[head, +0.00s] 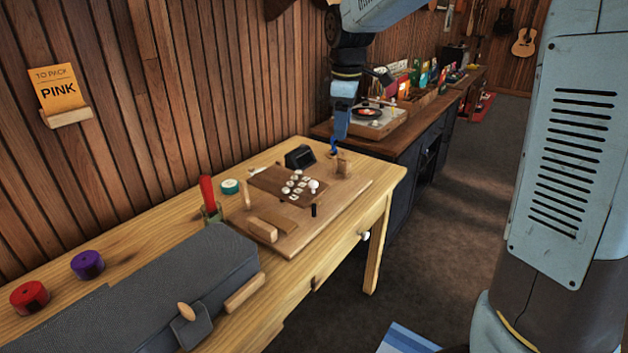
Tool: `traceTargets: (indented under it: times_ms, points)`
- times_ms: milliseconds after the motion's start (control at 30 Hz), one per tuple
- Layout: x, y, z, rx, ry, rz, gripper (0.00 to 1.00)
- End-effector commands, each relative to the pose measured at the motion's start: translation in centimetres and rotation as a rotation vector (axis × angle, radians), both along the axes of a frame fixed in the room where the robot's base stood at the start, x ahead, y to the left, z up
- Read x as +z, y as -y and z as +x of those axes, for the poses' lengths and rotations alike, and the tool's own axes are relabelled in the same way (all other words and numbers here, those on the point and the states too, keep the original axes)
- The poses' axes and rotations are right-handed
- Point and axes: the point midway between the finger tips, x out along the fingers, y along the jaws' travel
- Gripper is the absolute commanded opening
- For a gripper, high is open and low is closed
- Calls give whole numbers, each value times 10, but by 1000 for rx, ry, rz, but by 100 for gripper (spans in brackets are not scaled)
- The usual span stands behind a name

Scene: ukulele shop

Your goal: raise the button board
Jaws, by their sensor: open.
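The button board (327,205) is a flat wooden board lying on the light wooden table in the head view. A darker brown panel with several pale round buttons (298,183) sits on it. A wooden block (262,229) stands at its near left end and a smaller wooden block (344,163) at its far right end. My gripper (334,151) points down from above, just left of the far block. It is open. Its fingertips are small here, and I cannot tell whether they touch the block.
A dark grey case (150,285) fills the table's near left. A red-handled tool (208,195), a green roll (230,186), a purple roll (87,264) and a red roll (29,297) stand along the back. A dark counter with a turntable (368,115) is beyond.

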Motion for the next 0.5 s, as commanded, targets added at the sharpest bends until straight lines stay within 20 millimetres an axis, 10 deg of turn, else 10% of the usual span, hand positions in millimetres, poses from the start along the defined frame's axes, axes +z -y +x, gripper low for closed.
traceTargets:
  times_ms: [500]
  points:
    - [-59, -67, 68, 384, -109, -31, 58]
